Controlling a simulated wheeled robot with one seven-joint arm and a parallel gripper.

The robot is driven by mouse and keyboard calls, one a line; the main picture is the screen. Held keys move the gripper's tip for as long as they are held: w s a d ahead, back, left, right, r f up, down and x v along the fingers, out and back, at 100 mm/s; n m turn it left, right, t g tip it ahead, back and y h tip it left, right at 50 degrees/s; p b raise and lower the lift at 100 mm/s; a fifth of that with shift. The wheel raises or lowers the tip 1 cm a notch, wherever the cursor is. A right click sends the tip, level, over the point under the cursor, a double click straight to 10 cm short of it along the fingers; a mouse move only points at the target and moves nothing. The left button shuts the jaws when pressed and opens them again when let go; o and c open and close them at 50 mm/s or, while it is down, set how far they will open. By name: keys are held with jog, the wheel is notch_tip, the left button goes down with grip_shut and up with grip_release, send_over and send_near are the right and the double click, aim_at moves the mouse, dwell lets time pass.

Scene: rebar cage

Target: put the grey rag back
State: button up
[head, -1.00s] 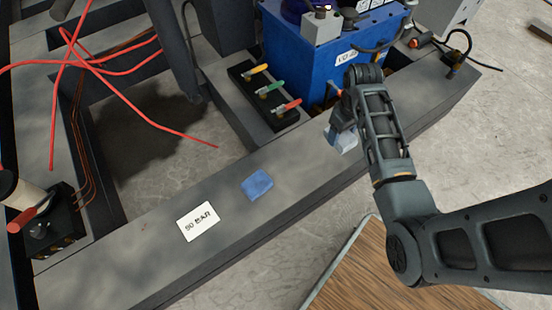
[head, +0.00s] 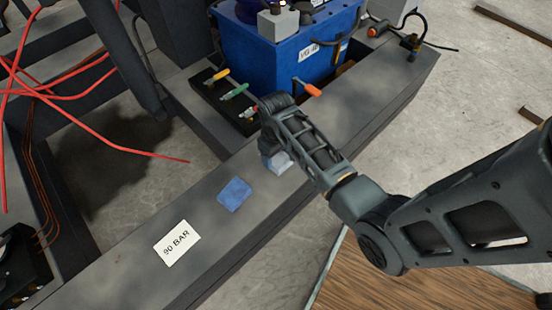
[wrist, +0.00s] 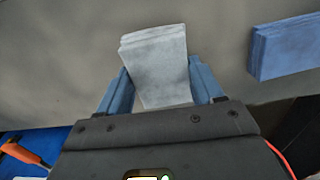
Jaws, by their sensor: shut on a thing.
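My gripper (wrist: 160,88) is shut on the folded grey rag (wrist: 158,60), with a blue finger on each side of it. In the head view the grey rag (head: 281,163) shows only partly below my gripper (head: 275,154); my arm hides the rest. It is over the grey beam (head: 310,140), to the right of and a little beyond a folded blue rag (head: 235,194). The blue rag also shows at the right of the wrist view (wrist: 286,47), apart from the grey one. I cannot tell whether the grey rag touches the beam.
A white "90 BAR" card (head: 177,243) lies on the beam nearer me. A blue power unit (head: 290,50) and a valve block with coloured levers (head: 232,92) stand behind my gripper. Red hoses (head: 60,90) hang at the left. A wooden board (head: 410,280) lies below at the front.

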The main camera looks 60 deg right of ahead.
aim_at(276, 157)
jog(key=shift+f, duration=0.85)
jog(key=o, duration=1)
jog(key=shift+f, duration=0.1)
notch_tip(276, 157, up, 12)
jog(key=p, duration=0.4)
jog(key=shift+r, duration=0.2)
jog(key=shift+f, duration=0.1)
